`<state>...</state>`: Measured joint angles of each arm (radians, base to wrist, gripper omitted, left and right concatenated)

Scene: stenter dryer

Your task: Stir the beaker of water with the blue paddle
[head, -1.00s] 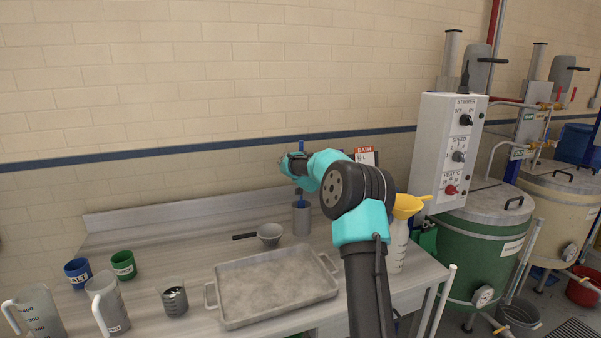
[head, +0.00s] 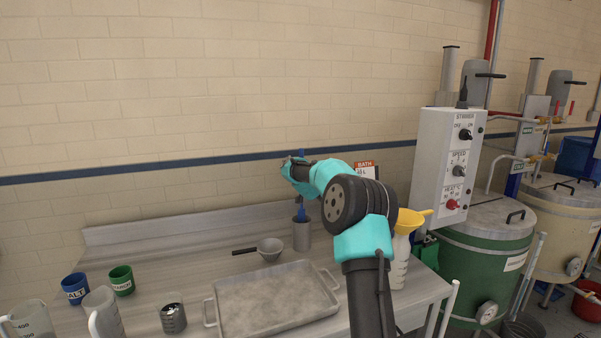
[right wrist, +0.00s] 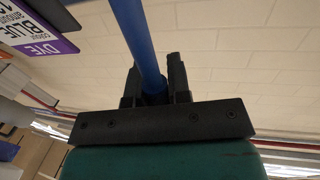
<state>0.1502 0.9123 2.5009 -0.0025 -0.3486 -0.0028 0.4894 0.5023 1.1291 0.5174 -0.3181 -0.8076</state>
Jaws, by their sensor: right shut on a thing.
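The blue paddle (head: 301,211) stands upright in the head view, its lower part at the mouth of a grey cylindrical holder (head: 302,238). My right gripper (head: 299,172) is shut on the paddle's shaft, above the holder. In the right wrist view the blue shaft (right wrist: 136,38) runs between the two black fingers (right wrist: 155,85). Whether the paddle's tip is clear of the holder is hard to tell. My left gripper is not in view.
A grey metal tray (head: 217,310) lies mid-bench. A small bowl with a dark handle (head: 269,249) is behind it. Blue (head: 75,288) and green (head: 121,281) cups and jugs (head: 103,314) stand left.

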